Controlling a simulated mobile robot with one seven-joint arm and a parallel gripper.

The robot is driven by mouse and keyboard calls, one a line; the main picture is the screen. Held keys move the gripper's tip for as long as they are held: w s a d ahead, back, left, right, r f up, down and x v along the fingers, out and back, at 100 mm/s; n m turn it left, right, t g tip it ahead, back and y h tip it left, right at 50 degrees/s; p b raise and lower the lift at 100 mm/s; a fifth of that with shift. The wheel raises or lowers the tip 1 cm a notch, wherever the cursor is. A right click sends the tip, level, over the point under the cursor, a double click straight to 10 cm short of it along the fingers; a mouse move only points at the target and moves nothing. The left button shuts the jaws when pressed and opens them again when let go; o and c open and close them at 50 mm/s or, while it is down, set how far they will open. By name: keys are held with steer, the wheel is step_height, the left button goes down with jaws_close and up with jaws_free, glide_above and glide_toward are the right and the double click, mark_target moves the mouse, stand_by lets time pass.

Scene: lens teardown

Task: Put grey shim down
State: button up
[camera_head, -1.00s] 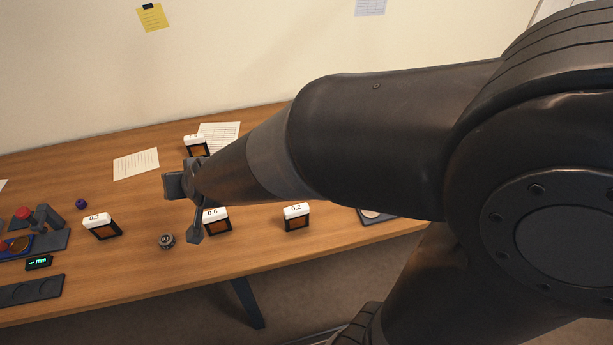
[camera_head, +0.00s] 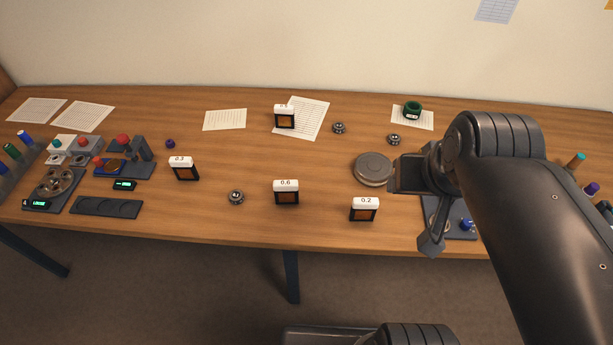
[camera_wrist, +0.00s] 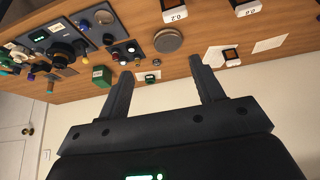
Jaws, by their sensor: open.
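My gripper (camera_wrist: 162,70) is open, with nothing between its two fingers in the wrist view. In the head view my gripper (camera_head: 432,240) hangs at the right, near the table's front edge, over a dark tray. I cannot make out a grey shim in either view. White-topped black boxes with orange windows stand on the table, marked 0.3 (camera_head: 184,169), 0.6 (camera_head: 286,193) and 0.2 (camera_head: 364,209). Another such box (camera_head: 285,117) stands at the back. The 0.2 box (camera_wrist: 174,11) also shows in the wrist view.
A round grey disc (camera_head: 373,167) lies left of my arm. Small grey round parts lie at the front (camera_head: 236,197) and back (camera_head: 338,128). Dark devices and a dark slotted tray (camera_head: 106,207) fill the left. The middle between the boxes is mostly clear.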

steer(key=shift+w+a, duration=0.1)
steer(key=t+y, duration=0.4)
steer(key=t, duration=0.1)
glide_above(236, 196)
steer(key=s+d, duration=0.3)
steer(key=s, duration=0.1)
step_height(236, 196, down, 17)
steer(key=s+f, duration=0.2)
steer(key=s+a+f+t+h, duration=0.1)
steer(key=s+f, duration=0.1)
steer(key=f, duration=0.1)
steer(key=s+a+f+n+t+h, duration=0.1)
steer(key=s+f, duration=0.1)
steer(key=f, duration=0.1)
steer(key=shift+s, duration=0.2)
steer(key=shift+s+f+t, duration=0.35)
steer(key=shift+t, duration=0.05)
steer(key=x, duration=1)
steer(key=shift+w+d, duration=0.2)
steer(key=shift+w, duration=0.1)
